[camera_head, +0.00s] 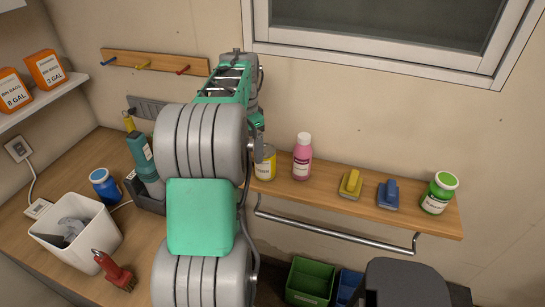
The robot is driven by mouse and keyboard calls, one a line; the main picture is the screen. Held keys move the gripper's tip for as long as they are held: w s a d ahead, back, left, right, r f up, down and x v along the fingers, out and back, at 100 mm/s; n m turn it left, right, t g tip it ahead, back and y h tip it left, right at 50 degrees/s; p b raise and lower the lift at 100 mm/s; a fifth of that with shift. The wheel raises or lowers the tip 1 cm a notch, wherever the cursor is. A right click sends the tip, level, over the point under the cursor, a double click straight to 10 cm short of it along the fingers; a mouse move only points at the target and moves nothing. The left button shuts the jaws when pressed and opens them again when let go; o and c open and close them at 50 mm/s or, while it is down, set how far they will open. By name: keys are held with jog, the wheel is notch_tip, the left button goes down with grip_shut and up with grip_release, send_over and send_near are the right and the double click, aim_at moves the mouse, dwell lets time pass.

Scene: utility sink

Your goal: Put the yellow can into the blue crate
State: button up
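The yellow can (266,171) stands upright at the left end of the wooden wall shelf, partly hidden behind my arm. My gripper (259,146) hangs down at the can's upper left side. My own arm covers much of the gripper, so I cannot tell whether its fingers are open or touching the can. The blue crate (348,285) is low down below the shelf, to the right of a green crate. A dark grey shape hides part of the blue crate.
The shelf (325,199) also holds a pink bottle (302,157), a yellow sponge-like block (351,184), a blue brush-like block (388,194) and a green jar (439,193). A metal rail (335,232) runs below it. The green crate (310,281) adjoins the blue one.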

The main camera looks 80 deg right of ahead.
aim_at(266, 150)
jog(key=shift+m, duration=0.7)
jog(key=s, duration=0.1)
jog(key=s+d+f, duration=0.1)
jog(key=s, duration=0.1)
jog(key=s+d+f, duration=0.1)
jog(key=shift+s, duration=0.3)
jog(key=f+p, duration=0.2)
jog(key=f, duration=0.6)
jog(key=shift+w+p, duration=0.2)
jog(key=shift+p, duration=0.15)
jog(key=c, duration=1.6)
jog(key=shift+r, duration=0.1)
